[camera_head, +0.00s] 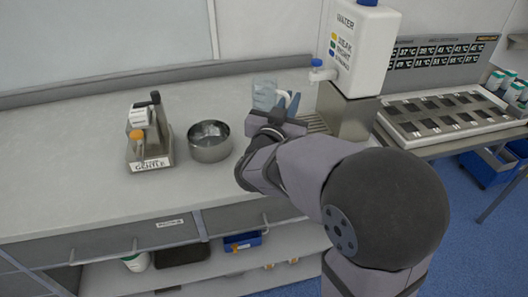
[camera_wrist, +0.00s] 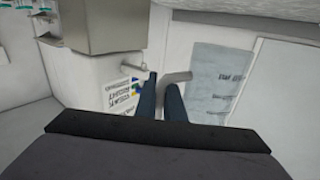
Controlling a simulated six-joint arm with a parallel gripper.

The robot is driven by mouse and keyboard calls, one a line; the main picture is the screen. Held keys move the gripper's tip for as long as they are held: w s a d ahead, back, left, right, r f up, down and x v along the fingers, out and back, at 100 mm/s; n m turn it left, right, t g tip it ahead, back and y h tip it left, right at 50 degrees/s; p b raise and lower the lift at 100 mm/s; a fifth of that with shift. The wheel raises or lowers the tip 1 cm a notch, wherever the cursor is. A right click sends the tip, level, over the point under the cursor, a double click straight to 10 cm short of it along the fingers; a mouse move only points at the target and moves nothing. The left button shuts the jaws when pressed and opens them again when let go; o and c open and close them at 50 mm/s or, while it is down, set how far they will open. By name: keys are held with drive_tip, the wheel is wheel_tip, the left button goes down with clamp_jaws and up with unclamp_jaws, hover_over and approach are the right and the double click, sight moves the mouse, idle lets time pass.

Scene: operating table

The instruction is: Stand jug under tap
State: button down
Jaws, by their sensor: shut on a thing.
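The clear jug (camera_head: 265,95) with a pale handle is in the head view, left of the tap (camera_head: 320,72) on the white water dispenser (camera_head: 362,48). My gripper (camera_head: 288,103) is shut on the jug's handle. In the wrist view the blue fingertips (camera_wrist: 160,96) stand either side of the grey handle (camera_wrist: 178,77), with the translucent jug body (camera_wrist: 215,80) to the right. The tap also shows in the wrist view (camera_wrist: 132,70), to the left of the fingers. The jug's base is hidden by my gripper, so I cannot tell whether it touches the counter.
A slatted drip tray (camera_head: 316,123) lies beside the dispenser's metal stand (camera_head: 346,113), partly behind my arm. A steel bowl (camera_head: 209,142) and a small device labelled GENTLE (camera_head: 149,140) stand on the counter to the left. The counter's far left is clear.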

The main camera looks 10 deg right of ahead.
drive_tip(key=shift+f+b, duration=0.5)
drive_tip(key=shift+f, duration=4.3)
drive_tip(key=shift+f, duration=0.1)
drive_tip(key=shift+f, duration=0.1)
drive_tip(key=c, duration=1.9)
unclamp_jaws()
drive_tip(key=shift+o, duration=0.2)
drive_tip(key=shift+a, duration=0.1)
